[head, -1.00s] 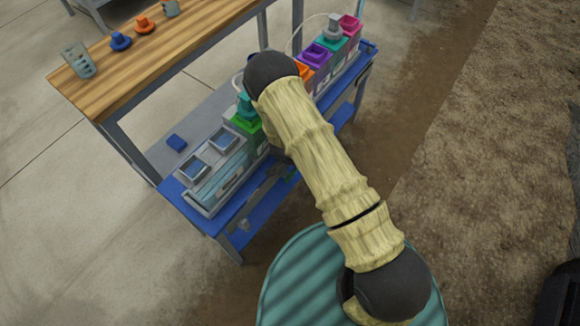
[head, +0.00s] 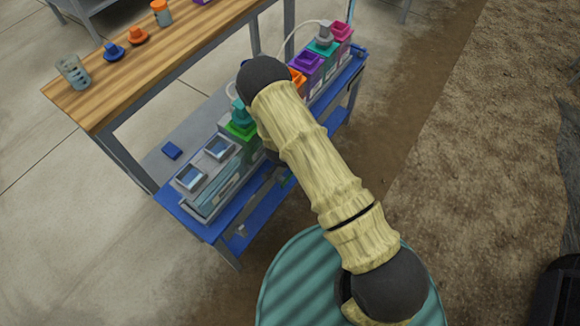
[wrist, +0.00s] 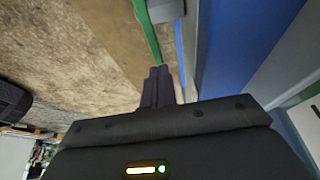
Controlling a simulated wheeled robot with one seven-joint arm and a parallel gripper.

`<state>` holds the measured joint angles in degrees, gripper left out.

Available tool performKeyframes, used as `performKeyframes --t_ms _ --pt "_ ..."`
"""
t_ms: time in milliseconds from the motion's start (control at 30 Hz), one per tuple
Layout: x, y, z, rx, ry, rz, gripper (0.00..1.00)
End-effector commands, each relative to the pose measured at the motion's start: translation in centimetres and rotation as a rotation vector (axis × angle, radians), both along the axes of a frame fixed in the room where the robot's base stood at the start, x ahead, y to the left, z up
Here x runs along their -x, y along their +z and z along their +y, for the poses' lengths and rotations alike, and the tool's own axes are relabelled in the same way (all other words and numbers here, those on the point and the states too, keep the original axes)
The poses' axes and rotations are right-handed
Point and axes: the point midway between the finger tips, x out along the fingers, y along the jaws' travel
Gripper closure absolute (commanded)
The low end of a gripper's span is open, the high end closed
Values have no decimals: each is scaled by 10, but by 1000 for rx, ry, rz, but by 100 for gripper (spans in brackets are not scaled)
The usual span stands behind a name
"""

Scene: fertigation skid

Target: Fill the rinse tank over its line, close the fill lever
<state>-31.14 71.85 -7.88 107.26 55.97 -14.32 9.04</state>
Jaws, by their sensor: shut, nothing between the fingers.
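The blue fertigation skid (head: 228,226) stands left of centre in the head view. A long grey-and-clear tank (head: 212,193) with two square openings sits at its near end; I cannot tell whether it is the rinse tank, nor see a fill line or level. In the wrist view my gripper (wrist: 158,72) is shut and empty. Its tips are close to the lower end of a green bar (wrist: 147,30), perhaps a lever; contact is unclear. A grey block (wrist: 171,9) is beside the bar. In the head view my arm hides the gripper and part of the skid.
Colored containers, including purple (head: 307,64) and pink (head: 341,30), line the skid's far end. Bare soil (head: 470,130) lies right.

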Motion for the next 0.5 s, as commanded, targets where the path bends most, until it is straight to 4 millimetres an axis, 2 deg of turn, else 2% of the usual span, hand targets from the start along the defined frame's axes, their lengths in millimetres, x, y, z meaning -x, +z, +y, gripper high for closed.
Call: performKeyframes --t_ms 33,267,500 --pt "0 12 0 -1 -1 -1 100" --pt "-2 44 0 -3 -1 -4 100" --pt "-2 92 0 -2 -1 -4 100"
